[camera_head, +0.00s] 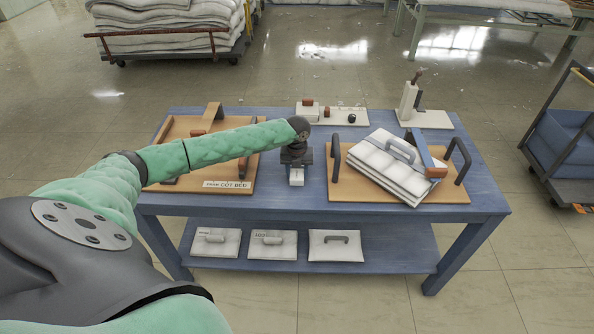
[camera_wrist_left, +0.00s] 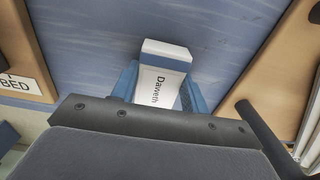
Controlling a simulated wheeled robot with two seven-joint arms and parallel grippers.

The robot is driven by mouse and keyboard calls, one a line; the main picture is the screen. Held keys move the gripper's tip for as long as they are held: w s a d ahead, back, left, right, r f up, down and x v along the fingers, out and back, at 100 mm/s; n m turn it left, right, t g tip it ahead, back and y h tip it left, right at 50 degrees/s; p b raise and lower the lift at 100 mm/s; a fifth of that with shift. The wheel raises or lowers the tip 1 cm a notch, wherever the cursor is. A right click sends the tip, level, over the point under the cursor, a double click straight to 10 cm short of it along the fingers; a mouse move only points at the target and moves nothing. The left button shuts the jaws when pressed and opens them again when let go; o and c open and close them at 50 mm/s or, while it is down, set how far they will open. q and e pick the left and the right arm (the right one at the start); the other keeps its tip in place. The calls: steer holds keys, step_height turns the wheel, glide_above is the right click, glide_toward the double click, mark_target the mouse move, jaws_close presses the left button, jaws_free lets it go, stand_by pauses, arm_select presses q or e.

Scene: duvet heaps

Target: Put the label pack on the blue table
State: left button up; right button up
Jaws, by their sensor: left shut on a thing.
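The label pack (camera_head: 297,177) is a small white block. In the left wrist view the label pack (camera_wrist_left: 160,85) shows a white face with the printed word "Daweth". My left gripper (camera_head: 297,160) points down over the middle of the blue table (camera_head: 305,197). Its two blue fingers (camera_wrist_left: 158,92) are shut on the pack from both sides. The pack is over bare blue tabletop between two wooden trays, at or close to the surface; I cannot tell whether it touches. My right gripper is not in view.
A wooden tray (camera_head: 255,170) marked "COT BED" lies left of the pack. A tray with dark handles (camera_head: 345,190) holds a folded white duvet (camera_head: 385,165) on the right. Small items on a white board (camera_head: 330,119) stand behind. White packs (camera_head: 273,244) lie on the lower shelf.

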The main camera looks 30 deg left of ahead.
mark_target(297, 172)
arm_select(q)
steer(key=shift+f, duration=0.1)
steer(key=o, duration=1)
steer(key=shift+r, duration=0.6)
step_height(297, 172, up, 11)
steer(key=b, duration=0.3)
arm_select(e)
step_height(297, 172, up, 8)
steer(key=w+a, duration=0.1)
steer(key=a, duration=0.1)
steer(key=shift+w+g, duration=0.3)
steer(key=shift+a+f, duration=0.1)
